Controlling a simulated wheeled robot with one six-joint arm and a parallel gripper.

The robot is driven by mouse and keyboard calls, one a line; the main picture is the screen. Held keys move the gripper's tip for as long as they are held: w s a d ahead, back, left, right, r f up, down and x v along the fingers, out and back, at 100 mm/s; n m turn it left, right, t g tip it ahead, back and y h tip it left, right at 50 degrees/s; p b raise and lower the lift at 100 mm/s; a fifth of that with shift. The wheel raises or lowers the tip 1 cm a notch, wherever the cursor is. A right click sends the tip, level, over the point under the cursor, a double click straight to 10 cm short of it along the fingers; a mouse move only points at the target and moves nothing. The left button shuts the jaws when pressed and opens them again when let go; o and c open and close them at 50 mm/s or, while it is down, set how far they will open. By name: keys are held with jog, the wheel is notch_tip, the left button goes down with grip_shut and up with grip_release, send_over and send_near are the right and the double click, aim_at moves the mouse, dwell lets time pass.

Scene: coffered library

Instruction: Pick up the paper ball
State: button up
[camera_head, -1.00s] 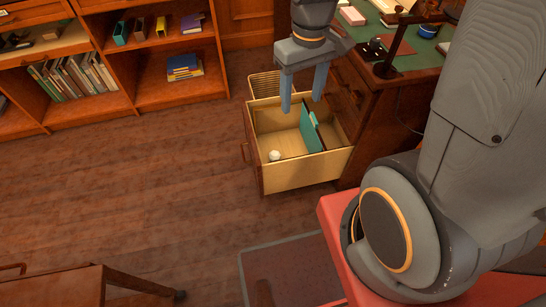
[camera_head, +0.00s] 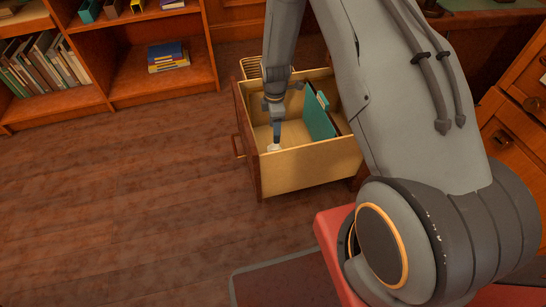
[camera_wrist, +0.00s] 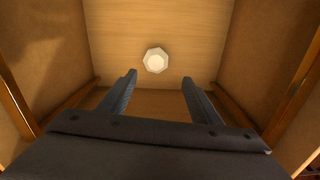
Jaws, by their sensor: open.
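The paper ball (camera_head: 273,147) is small, white and faceted. It lies on the floor of the open wooden drawer (camera_head: 310,168), near the drawer's front left. In the wrist view the paper ball (camera_wrist: 156,60) shows whole, ahead of the fingertips and about centred between them. My gripper (camera_head: 277,135) reaches down into the drawer from above, close to the ball. In the wrist view my gripper (camera_wrist: 158,78) is open, with nothing between its two fingers. In the head view the fingers overlap, and part of the ball is hidden.
A teal folder (camera_head: 320,116) stands upright in the right part of the drawer. The drawer walls rise close around my gripper. A shelf with books (camera_head: 168,57) stands at the back left. The wooden floor (camera_head: 130,170) left of the drawer is clear.

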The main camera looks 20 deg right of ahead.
jog(key=n+b, duration=0.1)
send_over(274, 146)
notch_tip(274, 146, down, 5)
jog(key=shift+f, duration=0.2)
jog(key=shift+f+b, duration=1.8)
jog(key=shift+f, duration=1.8)
jog(key=c, duration=1)
